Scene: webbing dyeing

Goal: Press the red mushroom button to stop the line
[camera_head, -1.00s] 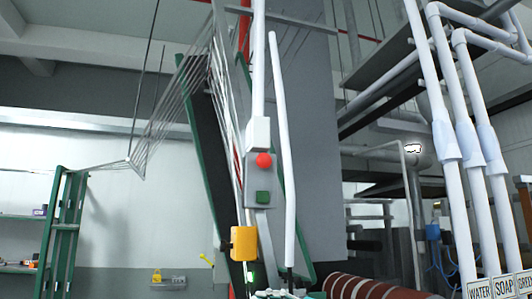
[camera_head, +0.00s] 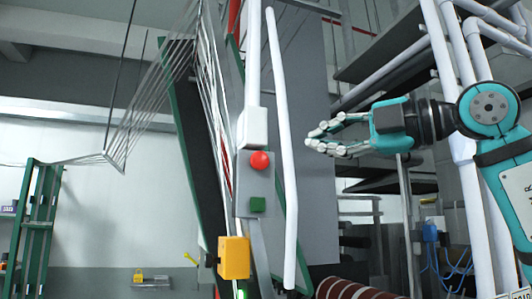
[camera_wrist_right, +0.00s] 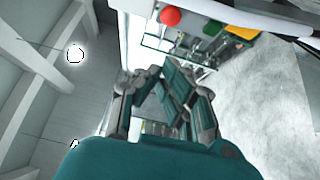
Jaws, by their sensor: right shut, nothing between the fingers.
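My right gripper (camera_head: 314,138) is shut and empty. In the head view it is to the right of the red button and slightly higher, pointing left, with a visible gap between. My left gripper is out of view.
A white slanted bar (camera_head: 283,150) stands between my right gripper and the button in the head view. A yellow box (camera_head: 234,257) hangs below the plate. White vertical pipes (camera_head: 447,100) run behind my right arm. A striped roller (camera_head: 345,290) lies low.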

